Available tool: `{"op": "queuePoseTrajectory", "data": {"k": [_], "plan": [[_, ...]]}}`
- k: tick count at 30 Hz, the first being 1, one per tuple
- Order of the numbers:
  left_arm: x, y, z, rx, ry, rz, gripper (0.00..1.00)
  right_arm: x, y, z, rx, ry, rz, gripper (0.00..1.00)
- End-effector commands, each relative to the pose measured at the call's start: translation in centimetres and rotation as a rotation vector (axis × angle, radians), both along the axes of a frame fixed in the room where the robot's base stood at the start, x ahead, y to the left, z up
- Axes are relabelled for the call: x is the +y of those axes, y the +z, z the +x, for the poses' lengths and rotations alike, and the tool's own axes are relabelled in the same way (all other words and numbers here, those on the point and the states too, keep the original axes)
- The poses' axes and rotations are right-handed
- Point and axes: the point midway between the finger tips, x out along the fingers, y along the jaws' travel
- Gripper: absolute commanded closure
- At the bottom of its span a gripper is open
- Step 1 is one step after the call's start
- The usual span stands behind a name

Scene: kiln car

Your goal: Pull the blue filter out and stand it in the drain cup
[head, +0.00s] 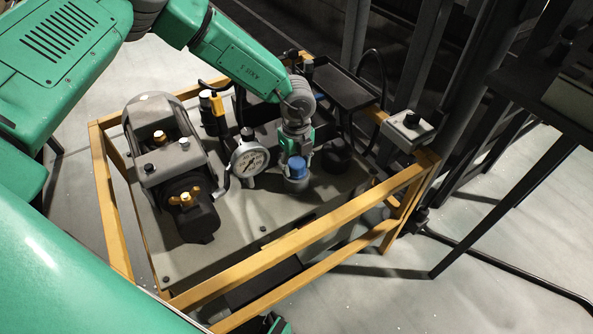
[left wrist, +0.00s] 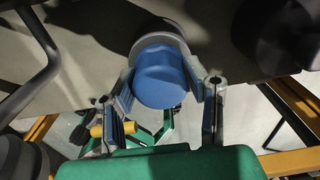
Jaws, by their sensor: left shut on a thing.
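The blue filter (head: 296,168) stands on the grey deck of the kiln car, just right of a round gauge. My left gripper (head: 297,156) reaches down over it from above. In the left wrist view the blue filter (left wrist: 162,78) lies between the two fingers of my left gripper (left wrist: 166,90), which are shut on it. A grey collar (left wrist: 160,40) rings the filter's far end, so it looks still seated. A dark round part (head: 337,155) stands to its right; I cannot tell whether this is the drain cup. A green and black piece at the bottom edge may be my right gripper.
A yellow frame (head: 300,245) rails the deck. The gauge (head: 249,158) and a grey-caged pump unit (head: 180,200) stand to the left. A black tray (head: 343,88) is behind, and a grey box (head: 407,130) is at the right corner. The front deck is mostly clear.

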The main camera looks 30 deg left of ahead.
Motion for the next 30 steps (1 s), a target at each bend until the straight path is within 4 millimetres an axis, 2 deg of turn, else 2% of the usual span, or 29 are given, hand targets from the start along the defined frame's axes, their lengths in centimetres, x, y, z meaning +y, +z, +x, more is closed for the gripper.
{"op": "queuePoseTrajectory", "data": {"k": [25, 30], "plan": [[0.0, 0.8, 0.0, 0.0, 0.0, 0.0, 1.0, 0.0, 0.8, 0.0, 0.0, 0.0, 0.0, 0.6], [0.0, 1.6, 0.0, 0.0, 0.0, 0.0, 1.0, 0.0, 1.4, 0.0, 0.0, 0.0, 0.0, 0.6]]}}
